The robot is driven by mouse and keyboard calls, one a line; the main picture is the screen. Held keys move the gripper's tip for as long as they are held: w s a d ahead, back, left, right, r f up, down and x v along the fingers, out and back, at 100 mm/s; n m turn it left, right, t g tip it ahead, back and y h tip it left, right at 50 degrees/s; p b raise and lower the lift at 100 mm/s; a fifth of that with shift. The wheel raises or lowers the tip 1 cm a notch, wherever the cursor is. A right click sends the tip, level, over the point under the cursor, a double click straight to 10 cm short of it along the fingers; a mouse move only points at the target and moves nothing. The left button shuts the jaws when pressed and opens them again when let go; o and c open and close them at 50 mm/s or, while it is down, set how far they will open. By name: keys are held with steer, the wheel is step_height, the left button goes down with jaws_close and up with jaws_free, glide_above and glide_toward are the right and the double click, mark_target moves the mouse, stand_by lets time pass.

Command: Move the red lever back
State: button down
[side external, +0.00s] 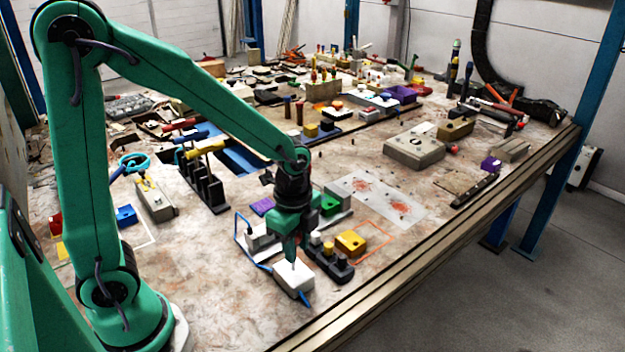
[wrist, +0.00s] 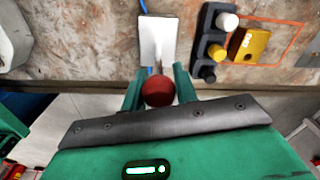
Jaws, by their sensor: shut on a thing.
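The red lever's round knob (wrist: 158,92) sits between the two fingers of my gripper (wrist: 159,76) in the wrist view. My gripper is shut on it. A thin grey stem runs from the knob to a white box (wrist: 157,40), which stands on the worktable. The side external view shows the white box (side external: 295,281) near the table's front edge, with my gripper (side external: 291,247) pointing down just above it. The red knob is hidden behind my fingers in that view.
A dark block with white, yellow and dark buttons (side external: 330,261) stands right of the white box, with a yellow block (side external: 350,242) beyond. A blue cable (side external: 246,250) runs beside the box. The table's metal front edge (side external: 430,260) is close. The table at front left is bare.

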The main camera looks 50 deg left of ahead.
steer(key=shift+s+a+f, duration=0.1)
steer(key=shift+s+f, duration=0.1)
steer(key=shift+s, duration=0.05)
steer(key=c, duration=1.1)
jaws_free()
steer(key=shift+w+r, duration=0.1)
steer(key=shift+w+r, duration=0.1)
steer(key=shift+r, duration=3.8)
steer(key=shift+s, duration=0.2)
